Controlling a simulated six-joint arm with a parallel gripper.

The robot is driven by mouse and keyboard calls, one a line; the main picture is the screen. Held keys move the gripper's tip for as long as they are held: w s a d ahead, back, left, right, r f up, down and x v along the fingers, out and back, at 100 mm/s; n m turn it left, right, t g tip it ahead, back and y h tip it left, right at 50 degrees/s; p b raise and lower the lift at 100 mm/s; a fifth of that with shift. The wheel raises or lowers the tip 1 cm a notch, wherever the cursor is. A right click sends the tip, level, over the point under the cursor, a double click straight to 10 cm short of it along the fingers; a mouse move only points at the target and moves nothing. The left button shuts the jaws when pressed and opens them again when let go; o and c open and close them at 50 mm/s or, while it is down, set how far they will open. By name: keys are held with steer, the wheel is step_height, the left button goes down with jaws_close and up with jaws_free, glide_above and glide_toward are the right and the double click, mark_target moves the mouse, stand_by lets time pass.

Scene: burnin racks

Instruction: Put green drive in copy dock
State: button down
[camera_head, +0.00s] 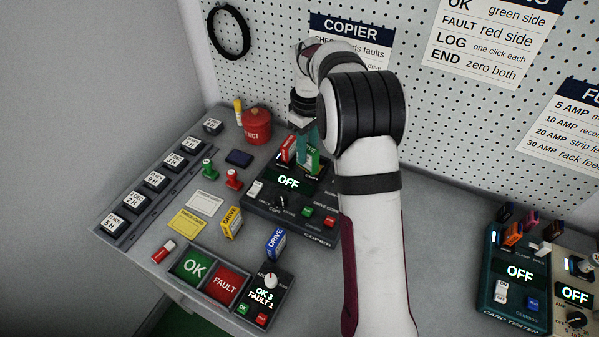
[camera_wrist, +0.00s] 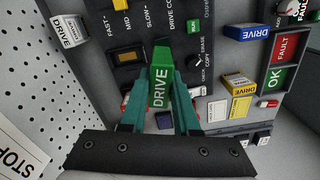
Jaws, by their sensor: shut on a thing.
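The green drive (camera_head: 313,160) is upright at the back of the copier (camera_head: 290,222), beside a red drive (camera_head: 288,149). In the wrist view the green drive (camera_wrist: 160,76) shows its DRIVE label between my teal fingers. My gripper (camera_head: 305,145) is shut on it, coming from above. I cannot tell whether the drive's lower end is seated in a dock or just above it, since the fingers and drive cover that spot. The copier display reads OFF.
A yellow drive (camera_head: 231,222) and a blue drive (camera_head: 275,243) stand in front of the copier. The OK tray (camera_head: 191,266) and FAULT tray (camera_head: 228,285) are at front left. A red canister (camera_head: 257,126) stands behind left. The card tester (camera_head: 516,285) is at right.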

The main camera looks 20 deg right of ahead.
steer(key=w+d+m, duration=0.5)
steer(key=m, duration=1)
steer(key=shift+f, duration=2.9)
steer(key=shift+f, duration=0.35)
steer(key=shift+f, duration=0.25)
steer(key=shift+f, duration=0.6)
steer(key=shift+c, duration=0.8)
jaws_free()
